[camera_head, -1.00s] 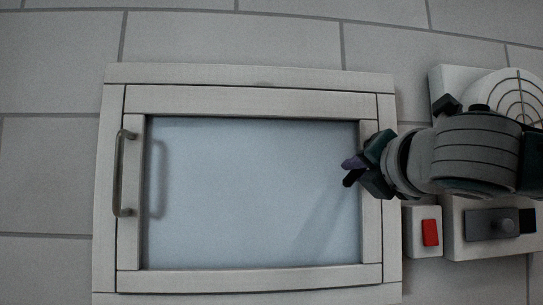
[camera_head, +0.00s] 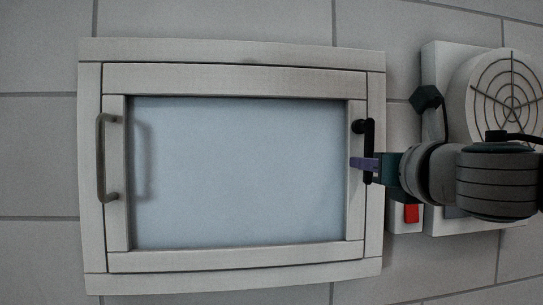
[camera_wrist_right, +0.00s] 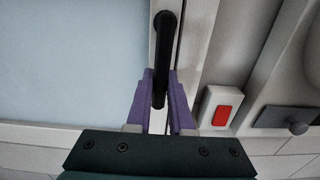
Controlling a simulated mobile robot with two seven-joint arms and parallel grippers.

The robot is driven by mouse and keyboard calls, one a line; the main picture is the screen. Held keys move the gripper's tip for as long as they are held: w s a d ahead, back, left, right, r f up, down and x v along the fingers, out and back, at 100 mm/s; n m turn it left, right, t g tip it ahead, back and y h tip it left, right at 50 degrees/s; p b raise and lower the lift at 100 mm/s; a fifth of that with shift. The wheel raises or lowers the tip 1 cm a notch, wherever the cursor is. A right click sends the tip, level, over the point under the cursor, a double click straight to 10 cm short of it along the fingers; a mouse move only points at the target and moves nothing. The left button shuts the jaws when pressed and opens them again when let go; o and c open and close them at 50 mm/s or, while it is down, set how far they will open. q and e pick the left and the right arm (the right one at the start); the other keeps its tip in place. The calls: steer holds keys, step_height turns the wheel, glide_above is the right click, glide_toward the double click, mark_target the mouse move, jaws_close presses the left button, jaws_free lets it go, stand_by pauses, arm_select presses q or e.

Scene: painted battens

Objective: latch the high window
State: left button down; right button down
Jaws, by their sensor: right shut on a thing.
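The window (camera_head: 235,68) has a pale wooden sash with a bluish pane and sits in its frame, looking closed. A black latch handle (camera_head: 369,138) is on the sash's right side, its round pivot at the top and its lever pointing down. It also shows in the right wrist view (camera_wrist_right: 163,45). My right gripper (camera_head: 365,164) is shut on the lower part of the handle. In the right wrist view its purple fingers (camera_wrist_right: 159,100) stand on both sides of the lever. My left gripper is not in view.
A grey pull handle (camera_head: 103,160) is on the sash's left side. Right of the window are a round vent (camera_head: 490,95) on a white plate and a red switch (camera_head: 411,213), also in the right wrist view (camera_wrist_right: 221,115).

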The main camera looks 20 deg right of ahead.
steer(key=shift+d, duration=0.15)
stand_by(0.4)
steer(key=c, duration=0.8)
jaws_free()
steer(key=shift+s, duration=0.15)
steer(key=shift+s+f, duration=0.1)
steer(key=shift+s, duration=0.15)
steer(key=b+v, duration=0.4)
steer(key=v, duration=0.5)
steer(key=shift+b, duration=0.4)
steer(key=shift+s, duration=0.15)
